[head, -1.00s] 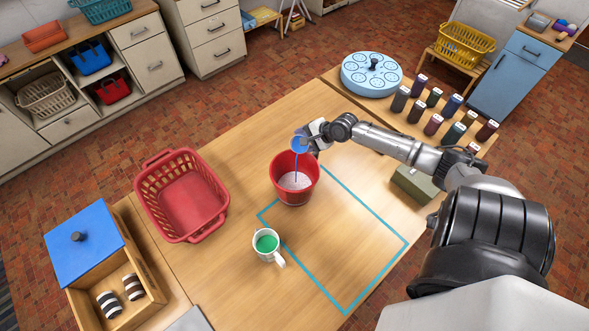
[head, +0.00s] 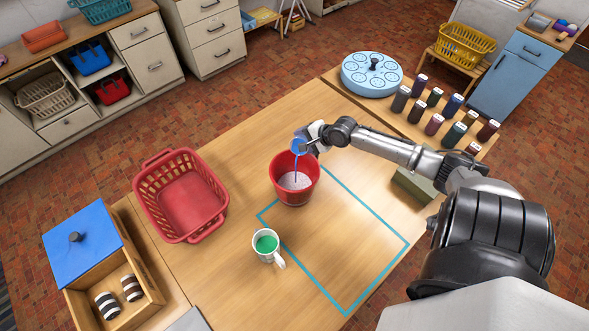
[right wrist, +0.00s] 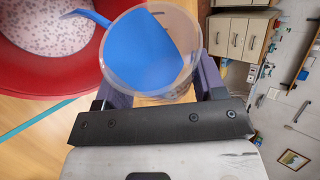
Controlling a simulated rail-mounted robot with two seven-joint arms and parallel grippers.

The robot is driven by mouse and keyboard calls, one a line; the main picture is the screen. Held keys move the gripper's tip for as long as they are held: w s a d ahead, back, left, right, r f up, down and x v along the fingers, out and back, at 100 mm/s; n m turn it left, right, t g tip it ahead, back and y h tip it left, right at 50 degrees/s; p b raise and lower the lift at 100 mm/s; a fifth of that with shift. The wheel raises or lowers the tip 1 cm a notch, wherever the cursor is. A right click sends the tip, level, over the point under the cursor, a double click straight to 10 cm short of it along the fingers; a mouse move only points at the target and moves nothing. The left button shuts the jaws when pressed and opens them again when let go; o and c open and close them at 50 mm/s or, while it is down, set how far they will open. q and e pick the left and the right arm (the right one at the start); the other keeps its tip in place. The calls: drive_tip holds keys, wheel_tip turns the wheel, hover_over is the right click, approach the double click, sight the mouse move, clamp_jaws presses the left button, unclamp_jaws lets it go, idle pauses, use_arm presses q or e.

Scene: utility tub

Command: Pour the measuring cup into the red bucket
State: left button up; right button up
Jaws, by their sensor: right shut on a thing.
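The red bucket (head: 296,190) stands upright on the wooden table, with pale speckled contents inside; it also shows at the upper left of the right wrist view (right wrist: 85,80). My right gripper (head: 314,137) is shut on the measuring cup (head: 299,146), a clear cup with blue liquid. The cup is tilted over the bucket's rim, and a thin blue stream falls from it into the bucket. In the right wrist view the cup (right wrist: 150,55) sits between the fingers with blue liquid running to its lip. My left gripper is not in view.
A white mug (head: 267,248) with green contents stands in front of the bucket. A red basket (head: 181,195) is at left, beside a wooden box with a blue lid (head: 85,243). Several dark bottles (head: 434,122) stand at back right. The teal-outlined area (head: 345,235) is clear.

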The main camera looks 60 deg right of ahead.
drive_tip(key=shift+f+h+b, duration=0.15)
drive_tip(key=shift+h+b, duration=0.15)
drive_tip(key=shift+f+n+b, duration=0.1)
drive_tip(key=shift+n+b, duration=0.2)
drive_tip(key=shift+a+r+p, duration=0.1)
drive_tip(key=shift+r+p, duration=0.1)
drive_tip(key=shift+p, duration=0.1)
drive_tip(key=shift+s+a+r+h+p, duration=0.1)
drive_tip(key=shift+a+h+p, duration=0.4)
drive_tip(key=shift+p, duration=0.65)
drive_tip(key=shift+a+r+n+t+h+p, duration=0.2)
drive_tip(key=shift+a+n+t+h+p, duration=0.15)
drive_tip(key=shift+p, duration=0.55)
drive_tip(key=shift+a+f, duration=0.1)
drive_tip(key=shift+f, duration=0.05)
drive_tip(key=shift+s+a+f+n+h+p, duration=0.15)
drive_tip(key=shift+f+n+h+p, duration=0.1)
drive_tip(key=shift+h+p, duration=0.15)
drive_tip(key=shift+f, duration=0.1)
drive_tip(key=shift+a+n+t+h+p, duration=0.2)
drive_tip(key=shift+n+t+h+p, duration=0.1)
drive_tip(key=shift+h+p, duration=0.25)
